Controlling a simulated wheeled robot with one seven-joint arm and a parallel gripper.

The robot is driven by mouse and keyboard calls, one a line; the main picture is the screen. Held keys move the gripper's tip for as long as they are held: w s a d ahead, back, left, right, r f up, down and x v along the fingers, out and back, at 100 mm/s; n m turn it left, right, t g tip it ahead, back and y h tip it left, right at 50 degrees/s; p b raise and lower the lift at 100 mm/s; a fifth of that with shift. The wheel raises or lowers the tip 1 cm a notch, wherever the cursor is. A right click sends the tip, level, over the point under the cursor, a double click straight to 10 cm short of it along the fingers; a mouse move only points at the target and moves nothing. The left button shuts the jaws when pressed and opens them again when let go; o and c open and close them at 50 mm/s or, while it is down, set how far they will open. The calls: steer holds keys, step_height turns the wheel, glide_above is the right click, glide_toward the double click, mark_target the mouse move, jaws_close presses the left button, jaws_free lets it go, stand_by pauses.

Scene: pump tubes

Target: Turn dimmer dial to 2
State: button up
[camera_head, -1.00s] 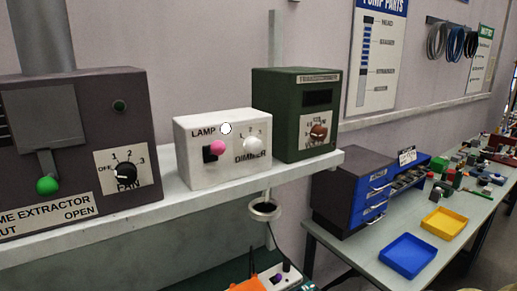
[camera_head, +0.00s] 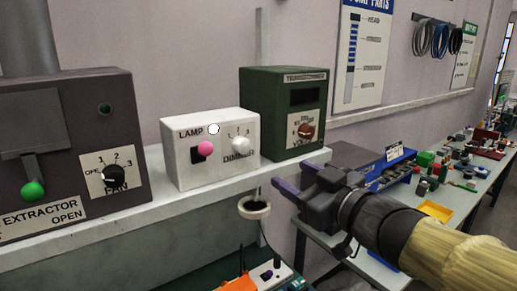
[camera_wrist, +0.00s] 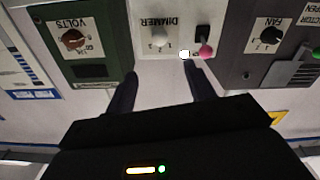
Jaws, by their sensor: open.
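The dimmer dial (camera_head: 240,145) is a white knob on the right of the white lamp box (camera_head: 205,172), with numbers around its top. It also shows in the wrist view (camera_wrist: 160,42), upside down, beyond and between my fingers. The exact setting is too small to read. A pink lamp knob (camera_head: 205,148) sits left of the dial. My gripper (camera_head: 282,182) is open and empty, in front of the shelf, below and right of the dial and apart from it. In the wrist view its two fingers (camera_wrist: 163,88) point toward the lamp box.
The dark fume extractor box (camera_head: 60,150) with a fan dial (camera_head: 115,174) stands left of the lamp box. The green transformer box (camera_head: 282,112) stands close on the right. A ring (camera_head: 254,208) hangs below the shelf edge. A workbench with parts (camera_head: 470,185) extends right.

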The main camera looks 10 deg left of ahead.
mark_target(246, 148)
steer(key=p+x, duration=0.4)
steer(key=x, duration=1.3)
steer(key=shift+w+a+p, duration=0.1)
steer(key=shift+w+p, duration=0.1)
steer(key=shift+p, duration=0.1)
steer(key=c, duration=1)
